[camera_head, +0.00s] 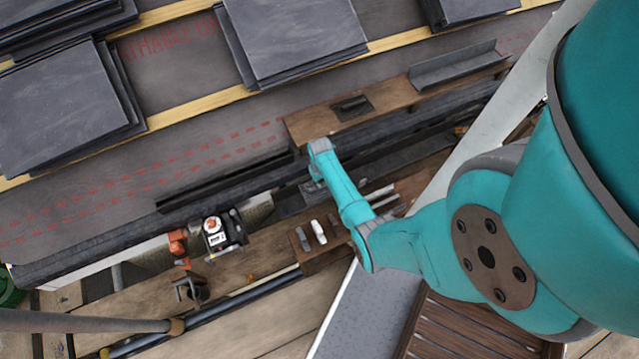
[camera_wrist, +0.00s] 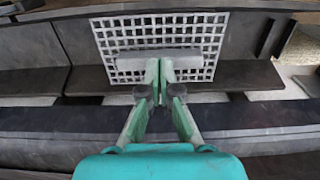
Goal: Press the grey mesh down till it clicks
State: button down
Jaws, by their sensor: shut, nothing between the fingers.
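The grey mesh (camera_wrist: 112,33), a light grey square grid, stands out in the wrist view against dark surfaces. A plain light grey bar (camera_wrist: 130,58) crosses its lower middle. My gripper (camera_wrist: 160,66) is shut and empty, with its green fingertips at the bar, over the mesh's lower half. I cannot tell whether the tips touch it. In the head view the arm reaches down to the gutter edge, and I cannot make out the mesh or the fingertips there.
Stacks of dark slates (camera_head: 290,35) lie on yellow battens on the roof. A brown plank (camera_head: 310,125) carries a grey angled trough (camera_head: 455,66). A black-and-white tool (camera_head: 217,234) and an orange-red one (camera_head: 177,243) stand left on the wooden walkway (camera_head: 255,260).

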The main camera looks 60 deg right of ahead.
notch_tip(320, 180, up, 9)
dwell(1.3)
dwell(0.4)
